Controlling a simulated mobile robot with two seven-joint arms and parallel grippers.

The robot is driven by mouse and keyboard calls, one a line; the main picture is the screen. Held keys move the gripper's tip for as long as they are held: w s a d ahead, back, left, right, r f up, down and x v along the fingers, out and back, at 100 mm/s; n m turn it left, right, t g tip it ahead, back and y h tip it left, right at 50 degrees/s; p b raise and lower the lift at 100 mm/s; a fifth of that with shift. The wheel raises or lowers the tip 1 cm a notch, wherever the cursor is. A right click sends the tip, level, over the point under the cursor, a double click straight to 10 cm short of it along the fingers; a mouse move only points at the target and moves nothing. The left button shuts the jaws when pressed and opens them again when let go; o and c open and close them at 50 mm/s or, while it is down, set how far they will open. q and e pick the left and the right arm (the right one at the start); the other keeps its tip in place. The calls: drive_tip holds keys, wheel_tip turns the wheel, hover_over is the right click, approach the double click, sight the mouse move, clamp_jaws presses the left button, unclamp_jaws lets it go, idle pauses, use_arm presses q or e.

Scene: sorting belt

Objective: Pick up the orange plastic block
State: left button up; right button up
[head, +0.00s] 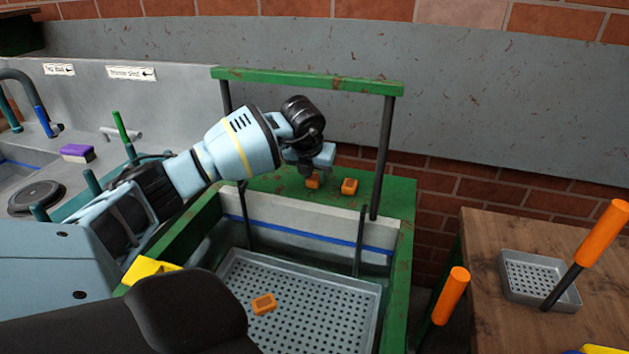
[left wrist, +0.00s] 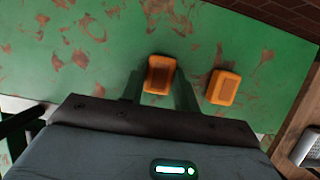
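An orange plastic block (head: 313,181) sits on the green shelf (head: 285,184), partly hidden by my left gripper (head: 309,172) in the head view. In the left wrist view this block (left wrist: 159,74) lies between the fingertips of my left gripper (left wrist: 159,85). The fingers stand apart, one on each side; I cannot tell if they touch it. A second orange block (head: 349,187) sits just right of it, also in the left wrist view (left wrist: 224,87). A third orange block (head: 263,304) lies in the grey perforated tray (head: 344,323) below. My right gripper is not in view.
A green frame with a top bar (head: 310,80) and dark posts (head: 382,160) stands around the shelf. A wooden table (head: 490,260) at right holds a small perforated tray (head: 515,294) and an orange-handled tool (head: 600,232). A purple brush (head: 77,153) lies at left.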

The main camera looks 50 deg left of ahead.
sight(316, 175)
use_arm(q)
drive_tip(key=shift+c, duration=1)
drive_tip(key=shift+r, duration=0.1)
drive_tip(key=shift+r, duration=0.8)
drive_tip(key=shift+v, duration=0.95)
drive_tip(key=s+d+r+b, duration=0.1)
drive_tip(key=s+d, duration=0.8)
drive_tip(key=s, duration=0.2)
drive_tip(key=shift+s+d+r, duration=0.25)
drive_tip(key=shift+s+d, duration=0.15)
